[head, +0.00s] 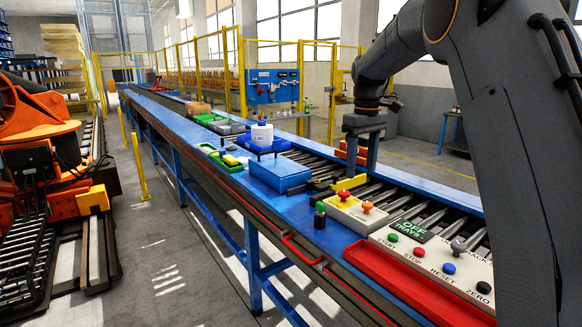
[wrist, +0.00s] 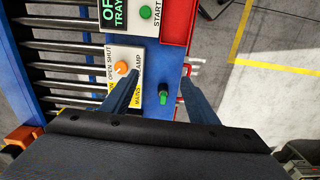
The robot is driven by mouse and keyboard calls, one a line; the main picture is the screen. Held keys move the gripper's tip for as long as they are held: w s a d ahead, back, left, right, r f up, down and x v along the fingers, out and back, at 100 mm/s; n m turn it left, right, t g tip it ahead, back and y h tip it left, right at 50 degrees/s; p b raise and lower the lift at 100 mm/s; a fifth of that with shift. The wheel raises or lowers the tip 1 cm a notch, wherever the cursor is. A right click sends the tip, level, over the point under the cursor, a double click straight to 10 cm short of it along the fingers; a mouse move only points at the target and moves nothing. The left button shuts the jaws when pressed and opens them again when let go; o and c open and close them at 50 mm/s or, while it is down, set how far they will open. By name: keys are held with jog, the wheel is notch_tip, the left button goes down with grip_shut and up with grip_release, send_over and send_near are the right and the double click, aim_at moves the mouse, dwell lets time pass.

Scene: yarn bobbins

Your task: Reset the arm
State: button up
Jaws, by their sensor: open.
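The cream control panel (head: 430,262) stands at the near right of the line. Its labels read START, STOP, RESET and ZERO under a green button (head: 392,238), a red button (head: 417,252), a blue button (head: 449,268) and a black button (head: 483,287). My gripper (head: 361,165) is open and empty, pointing down above the line beyond the panel. In the wrist view my gripper (wrist: 160,85) frames a green and black knob (wrist: 164,92); the START button (wrist: 145,12) shows at the top, and the blue button is out of view.
A red tray (head: 400,285) lies along the near edge. An orange robot (head: 40,120) is at left.

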jog(key=s+f+m+t, duration=0.1)
jog(key=s+f+m, duration=0.1)
jog(key=s+f, duration=0.6)
jog(key=s+f+m+t, duration=0.1)
jog(key=s+f+m, duration=0.2)
jog(key=s, duration=1)
jog(key=s+f+m, duration=0.2)
jog(key=s+f, duration=0.4)
jog(key=s, duration=0.4)
notch_tip(320, 180, down, 12)
jog(key=b, duration=1)
jog(key=shift+s+a+r+g+b, duration=0.15)
jog(key=shift+g+b, duration=0.15)
jog(key=shift+g, duration=0.1)
